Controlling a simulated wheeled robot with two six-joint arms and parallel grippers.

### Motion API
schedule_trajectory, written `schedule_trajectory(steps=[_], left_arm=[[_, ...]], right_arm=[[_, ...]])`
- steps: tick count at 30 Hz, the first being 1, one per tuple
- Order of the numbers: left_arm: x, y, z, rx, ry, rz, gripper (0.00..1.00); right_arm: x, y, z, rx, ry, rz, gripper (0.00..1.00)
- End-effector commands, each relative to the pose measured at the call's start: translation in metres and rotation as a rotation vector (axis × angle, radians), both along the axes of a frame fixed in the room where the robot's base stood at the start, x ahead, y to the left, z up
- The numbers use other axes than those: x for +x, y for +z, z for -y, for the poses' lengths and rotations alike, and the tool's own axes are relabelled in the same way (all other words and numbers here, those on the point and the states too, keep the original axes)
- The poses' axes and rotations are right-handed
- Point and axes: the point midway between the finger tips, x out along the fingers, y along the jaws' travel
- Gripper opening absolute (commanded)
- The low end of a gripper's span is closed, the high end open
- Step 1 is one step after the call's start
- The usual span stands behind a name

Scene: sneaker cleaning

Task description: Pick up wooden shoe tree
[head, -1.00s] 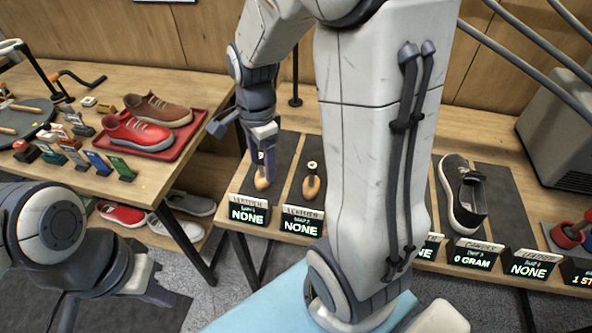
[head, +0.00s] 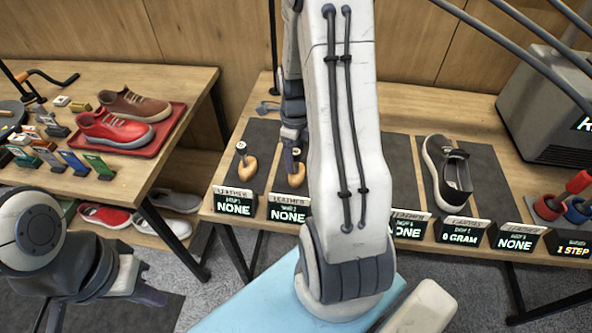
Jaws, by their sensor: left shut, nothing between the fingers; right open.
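Two small wooden shoe trees with dark tops stand on dark mats on the bench. The left wooden shoe tree (head: 246,172) is in clear view and apart from my grippers. The right wooden shoe tree (head: 292,176) shows only in part below my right gripper (head: 293,146), which points down over it. The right gripper is open, but its fingers are small and partly hidden by my arm; I cannot tell whether they touch the shoe tree. My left gripper (head: 150,297) is at the lower left, shut and empty, away from the bench.
A dark sneaker (head: 447,172) lies on a mat to the right. Label stands such as this one (head: 234,203) line the bench's front edge. The left table (head: 172,150) holds a red tray (head: 160,137) with red and brown shoes. My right arm hides the bench's middle.

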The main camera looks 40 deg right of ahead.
Motion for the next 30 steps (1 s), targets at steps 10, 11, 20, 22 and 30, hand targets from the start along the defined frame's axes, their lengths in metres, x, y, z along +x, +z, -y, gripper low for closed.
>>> schedule_trajectory(steps=[10, 11, 20, 22, 30], left_arm=[[0.0, 0.006, 0.0, 0.0, 0.0, 0.0, 0.0], [0.0, 0.006, 0.0, 0.0, 0.0, 0.0, 0.0], [0.0, 0.006, 0.0, 0.0, 0.0, 0.0, 0.0], [0.0, 0.006, 0.0, 0.0, 0.0, 0.0, 0.0], [0.0, 0.006, 0.0, 0.0, 0.0, 0.0, 0.0]], right_arm=[[-0.003, -0.035, 0.001, 0.0, 0.001, -0.001, 0.74], [-0.002, -0.035, 0.001, 0.0, 0.001, -0.001, 0.74], [-0.002, -0.035, 0.001, 0.001, 0.001, 0.0, 0.12], [-0.002, -0.035, 0.001, 0.001, 0.001, 0.0, 0.0], [-0.002, -0.034, 0.001, 0.0, 0.001, 0.0, 0.0]])
